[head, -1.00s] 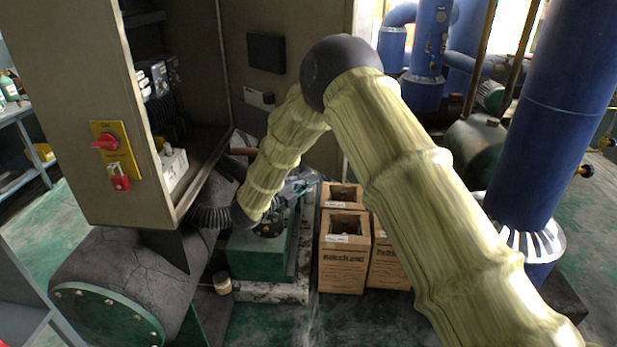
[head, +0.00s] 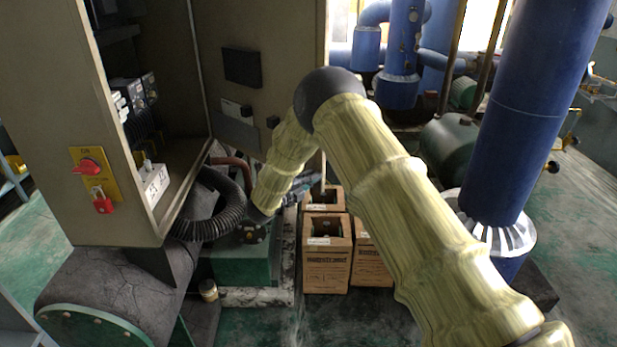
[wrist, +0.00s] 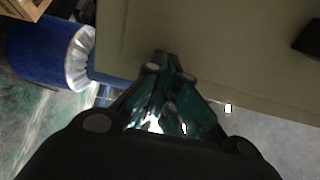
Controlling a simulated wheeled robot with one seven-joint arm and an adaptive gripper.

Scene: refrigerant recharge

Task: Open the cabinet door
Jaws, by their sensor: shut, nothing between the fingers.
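The grey-olive cabinet (head: 135,215) stands at the left in the head view, its front open and its inside showing. The cabinet door (head: 290,50) stands swung out to the right of the opening, with a dark rectangle and a grey plate on its face. In the wrist view a broad olive panel, apparently the door (wrist: 230,50), fills the upper part. My gripper (wrist: 162,62) is shut and empty, its fingertips in front of this panel; I cannot tell whether they touch it.
A red switch (head: 88,165) with a red padlock (head: 102,203) is on the cabinet's side. A black ribbed hose (head: 215,215) hangs below the opening. Wooden crates (head: 327,265) stand on the floor below the door. A thick blue pipe (head: 530,110) rises at the right.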

